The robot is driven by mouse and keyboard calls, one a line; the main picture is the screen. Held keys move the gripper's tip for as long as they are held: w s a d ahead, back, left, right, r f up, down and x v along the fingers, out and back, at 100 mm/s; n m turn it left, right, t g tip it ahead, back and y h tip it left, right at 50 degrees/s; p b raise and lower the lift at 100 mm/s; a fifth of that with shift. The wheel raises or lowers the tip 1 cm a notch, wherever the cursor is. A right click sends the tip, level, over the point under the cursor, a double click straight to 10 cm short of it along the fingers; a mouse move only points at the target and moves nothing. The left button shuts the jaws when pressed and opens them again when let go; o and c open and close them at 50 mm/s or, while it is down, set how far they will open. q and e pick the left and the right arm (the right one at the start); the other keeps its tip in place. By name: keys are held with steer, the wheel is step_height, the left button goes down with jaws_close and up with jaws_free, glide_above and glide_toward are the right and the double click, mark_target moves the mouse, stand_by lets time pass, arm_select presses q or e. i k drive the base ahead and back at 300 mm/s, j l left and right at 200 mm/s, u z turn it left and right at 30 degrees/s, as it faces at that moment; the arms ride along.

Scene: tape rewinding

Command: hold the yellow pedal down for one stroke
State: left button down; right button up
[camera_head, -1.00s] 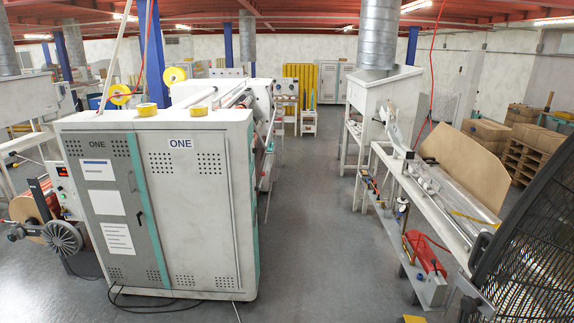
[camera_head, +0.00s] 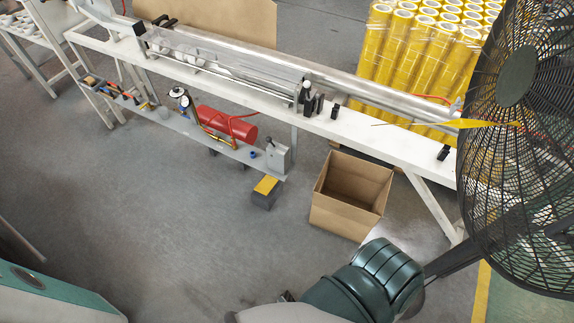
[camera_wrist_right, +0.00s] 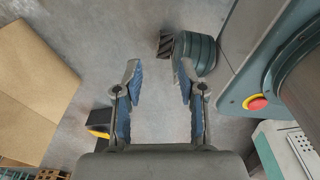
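The yellow pedal (camera_head: 266,186) has a flat yellow top on a dark block. It stands on the floor below the workbench, left of an open cardboard box. In the right wrist view, what looks like the same pedal (camera_wrist_right: 98,132) shows at the left, partly hidden by a finger. My right gripper (camera_wrist_right: 157,66) is open and empty, with only floor and dark parts behind its fingertips; it is not touching the pedal. In the head view my right forearm enters at the bottom, right of and nearer than the pedal. My left gripper is in neither view.
The cardboard box (camera_head: 348,195) stands beside the pedal. A white workbench (camera_head: 375,128) with a long roller and a lower shelf with a red cylinder (camera_head: 226,124) lies behind. A large black fan (camera_head: 520,150) blocks the right. Floor left of the pedal is clear.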

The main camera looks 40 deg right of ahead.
mark_target(264, 185)
steer(key=i+j+z, duration=0.1)
steer(key=i+z, duration=0.4)
steer(key=i+j+z, duration=0.2)
steer(key=i+z, duration=0.15)
steer(key=z, duration=0.15)
steer(key=i+j+z, duration=0.35)
steer(key=z, duration=0.15)
steer(key=i+j+z, duration=0.25)
steer(key=j+z, duration=0.2)
steer(key=j, duration=0.05)
